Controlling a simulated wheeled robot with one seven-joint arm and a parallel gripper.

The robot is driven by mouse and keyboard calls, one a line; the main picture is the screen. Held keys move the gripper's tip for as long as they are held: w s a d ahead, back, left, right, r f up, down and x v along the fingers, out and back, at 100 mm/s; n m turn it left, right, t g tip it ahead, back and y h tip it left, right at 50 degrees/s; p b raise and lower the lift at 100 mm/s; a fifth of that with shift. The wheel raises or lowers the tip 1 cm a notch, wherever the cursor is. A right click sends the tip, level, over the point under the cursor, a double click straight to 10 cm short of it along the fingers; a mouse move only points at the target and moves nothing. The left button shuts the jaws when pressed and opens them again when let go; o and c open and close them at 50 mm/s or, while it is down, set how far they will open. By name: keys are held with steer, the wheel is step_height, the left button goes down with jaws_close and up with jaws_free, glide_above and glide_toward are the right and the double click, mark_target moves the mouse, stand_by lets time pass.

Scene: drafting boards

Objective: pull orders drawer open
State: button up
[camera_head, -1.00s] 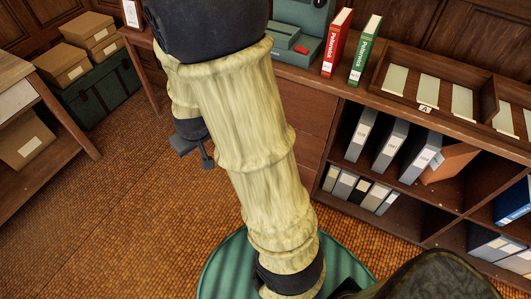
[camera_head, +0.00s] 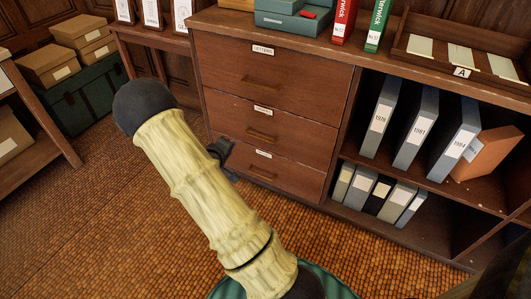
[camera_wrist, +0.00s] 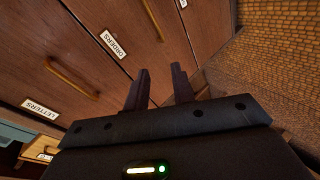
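The orders drawer (camera_head: 290,118) is the middle of three brown wooden drawers in the cabinet, and it looks closed. Its brass bar handle (camera_head: 262,136) sits below a white label. In the wrist view the ORDERS label (camera_wrist: 113,44) is readable, with the handle (camera_wrist: 152,20) beyond it near the top edge. My gripper (camera_wrist: 160,80) is open, with two dark fingers apart and nothing between them. In the head view my gripper (camera_head: 224,150) is left of the orders handle, apart from it, partly hidden behind my arm.
The letters drawer (camera_head: 265,60) above and the lowest drawer (camera_head: 285,175) look closed. Open shelves with binders (camera_head: 380,115) stand at the right. Green and red binders, a teal box (camera_head: 292,22) and a tray (camera_head: 470,50) sit on top. Tiled floor is clear at the left.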

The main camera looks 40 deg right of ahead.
mark_target(266, 140)
steer(key=d+f+n+h+b, duration=0.1)
steer(key=d+f+h+b, duration=0.3)
steer(key=f, duration=0.5)
steer(key=d+b, duration=0.1)
steer(key=b, duration=0.1)
steer(key=shift+s+n+g+b, duration=0.4)
steer(key=shift+d, duration=0.1)
steer(key=b+x, duration=0.2)
steer(key=x, duration=0.3)
steer(key=b+x, duration=0.3)
steer(key=x, duration=0.3)
steer(key=b+x, duration=0.2)
steer(key=x, duration=0.4)
steer(key=shift+w+d+r, duration=0.1)
steer(key=shift+d+r, duration=0.1)
steer(key=shift+r, duration=0.05)
jaws_close()
